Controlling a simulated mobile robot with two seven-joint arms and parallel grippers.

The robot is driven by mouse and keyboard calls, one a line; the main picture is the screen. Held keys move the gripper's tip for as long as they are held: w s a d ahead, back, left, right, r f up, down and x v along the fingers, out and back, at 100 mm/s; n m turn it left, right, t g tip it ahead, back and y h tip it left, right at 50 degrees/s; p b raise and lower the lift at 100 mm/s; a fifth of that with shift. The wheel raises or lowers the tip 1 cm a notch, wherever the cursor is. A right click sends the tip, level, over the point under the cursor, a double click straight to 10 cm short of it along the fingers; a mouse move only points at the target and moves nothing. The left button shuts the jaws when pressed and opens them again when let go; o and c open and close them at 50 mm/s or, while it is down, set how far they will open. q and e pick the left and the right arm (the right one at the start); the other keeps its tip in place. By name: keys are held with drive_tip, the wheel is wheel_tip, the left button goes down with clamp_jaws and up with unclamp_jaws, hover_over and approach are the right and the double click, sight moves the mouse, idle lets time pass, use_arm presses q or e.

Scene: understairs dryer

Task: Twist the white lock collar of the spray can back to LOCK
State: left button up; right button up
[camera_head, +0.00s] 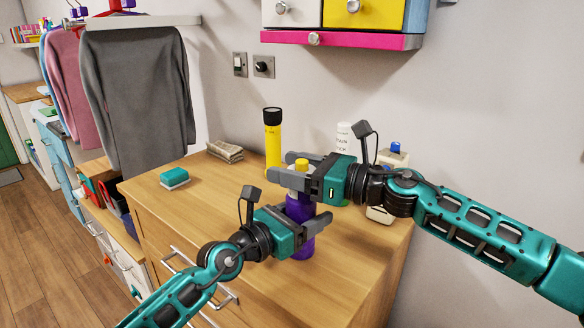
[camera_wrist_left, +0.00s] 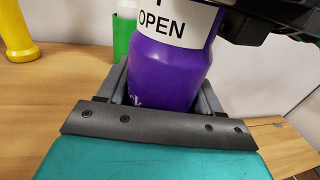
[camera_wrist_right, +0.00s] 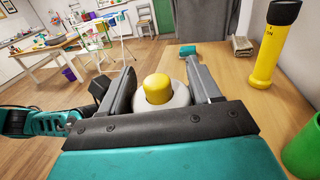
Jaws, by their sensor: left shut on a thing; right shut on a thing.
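The spray can has a purple body (camera_head: 302,246), also in the left wrist view (camera_wrist_left: 172,72), and stands upright on the wooden top. Its yellow cap (camera_wrist_right: 157,88) and the white collar (camera_wrist_right: 180,98) around it show in the right wrist view. My left gripper (camera_head: 314,214) is shut on the purple body from the front left. My right gripper (camera_head: 292,174) is shut on the white collar, above the left one, coming from the right. A white band reading OPEN (camera_wrist_left: 165,22) faces the left wrist camera. The collar's pointer is hidden.
A yellow torch (camera_head: 272,145) stands behind the can, near folded cloths (camera_head: 225,151). A white bottle (camera_head: 343,137) and a blue-capped bottle (camera_head: 394,155) stand behind my right gripper. The top's left front is clear.

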drive_tip(key=shift+c, duration=0.6)
drive_tip(key=shift+w+m+t+h, duration=0.1)
drive_tip(key=shift+m+t+h, duration=0.2)
drive_tip(key=shift+m+t, duration=0.15)
drive_tip(key=shift+r+m+t+h, duration=0.2)
drive_tip(key=shift+m+t+h, duration=0.65)
drive_tip(key=shift+t, duration=0.5)
drive_tip(key=m+t+h, duration=0.1)
drive_tip(key=h, duration=0.1)
drive_tip(key=m+t+h, duration=0.4)
drive_tip(key=shift+w+d+f, duration=0.15)
drive_tip(key=shift+w+d, duration=0.15)
drive_tip(key=m+h, duration=0.1)
drive_tip(key=m+t+h, duration=0.1)
drive_tip(key=h, duration=0.1)
drive_tip(key=m+h, duration=0.1)
drive_tip(key=h, duration=0.1)
drive_tip(key=shift+w+d+m+t, duration=0.1)
drive_tip(key=shift+d+m+t, duration=0.2)
drive_tip(key=shift+m+t, duration=0.1)
drive_tip(key=shift+w+d+m+h, duration=0.1)
drive_tip(key=shift+d+m+h, duration=0.15)
drive_tip(key=shift+m+h, duration=0.95)
drive_tip(key=shift+d+m+h, duration=0.2)
drive_tip(key=shift+m+h, duration=0.4)
drive_tip(key=shift+h, duration=1.15)
